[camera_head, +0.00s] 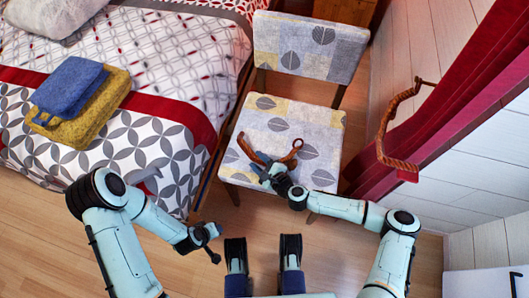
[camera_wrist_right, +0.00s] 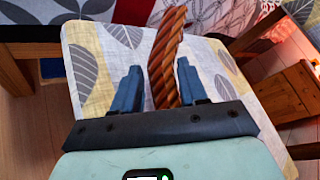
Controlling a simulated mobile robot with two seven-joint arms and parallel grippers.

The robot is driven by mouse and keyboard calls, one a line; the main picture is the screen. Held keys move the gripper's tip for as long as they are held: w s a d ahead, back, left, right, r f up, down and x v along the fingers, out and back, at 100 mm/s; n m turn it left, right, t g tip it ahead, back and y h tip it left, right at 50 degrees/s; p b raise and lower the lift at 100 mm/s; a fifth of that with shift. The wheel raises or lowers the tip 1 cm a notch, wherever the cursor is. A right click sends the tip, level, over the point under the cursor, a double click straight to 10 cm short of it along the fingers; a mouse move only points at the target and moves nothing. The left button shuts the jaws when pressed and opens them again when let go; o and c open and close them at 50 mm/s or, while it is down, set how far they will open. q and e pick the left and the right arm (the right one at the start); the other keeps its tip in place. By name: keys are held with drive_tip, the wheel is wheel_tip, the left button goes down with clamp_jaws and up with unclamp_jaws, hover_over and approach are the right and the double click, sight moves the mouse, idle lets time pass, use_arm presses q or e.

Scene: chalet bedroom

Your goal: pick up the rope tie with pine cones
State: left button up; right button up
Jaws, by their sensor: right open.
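The rope tie (camera_head: 295,150), a twisted orange-brown cord, lies on the patterned chair seat in the head view. Part of it is hidden by my right gripper (camera_head: 264,168), which is at the seat over the rope's middle. In the right wrist view the rope (camera_wrist_right: 166,62) passes between the two blue fingers, which stand apart with a gap on each side of it. I cannot make out pine cones. My left gripper (camera_head: 211,242) is low, left of the chair and away from the rope; its jaws are too small to read.
The chair (camera_head: 310,115) stands between the bed (camera_head: 160,130) and the red curtain (camera_head: 465,90). A similar rope (camera_head: 383,125) hangs by the curtain. Folded blue and yellow cloths (camera_head: 88,108) lie on the bed. Bare floor shows in front.

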drive_tip(key=shift+w+a+f, duration=0.15)
drive_tip(key=shift+w+a, duration=0.2)
drive_tip(key=shift+w, duration=0.05)
clamp_jaws()
